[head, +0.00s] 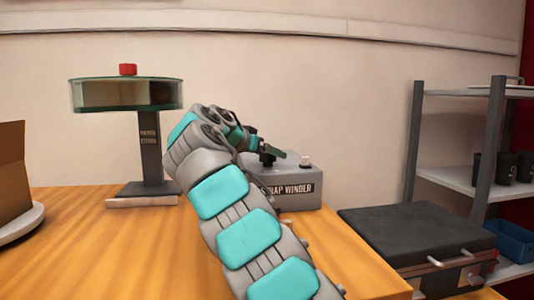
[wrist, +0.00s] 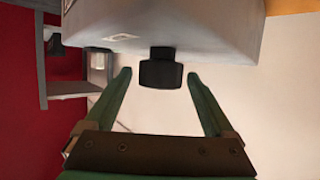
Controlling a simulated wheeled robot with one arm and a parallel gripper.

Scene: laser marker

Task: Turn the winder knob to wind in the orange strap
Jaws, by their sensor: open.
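The strap winder (head: 301,196) is a grey box on the wooden table, labelled "STRAP WINDER", partly hidden behind my arm. In the wrist view its pale body (wrist: 215,22) fills the top. The black winder knob (wrist: 160,73) sticks out from it on a short, narrower stem. My gripper (head: 273,149) is just above the winder in the head view. In the wrist view my gripper (wrist: 159,76) is open, with one green finger on each side of the knob. Gaps show between both fingertips and the knob. I cannot make out the orange strap in either view.
A cardboard box (head: 11,172) sits on a white round base at far left. At right are a black-lidded case (head: 415,234) and a shelf (head: 455,183) with black cups.

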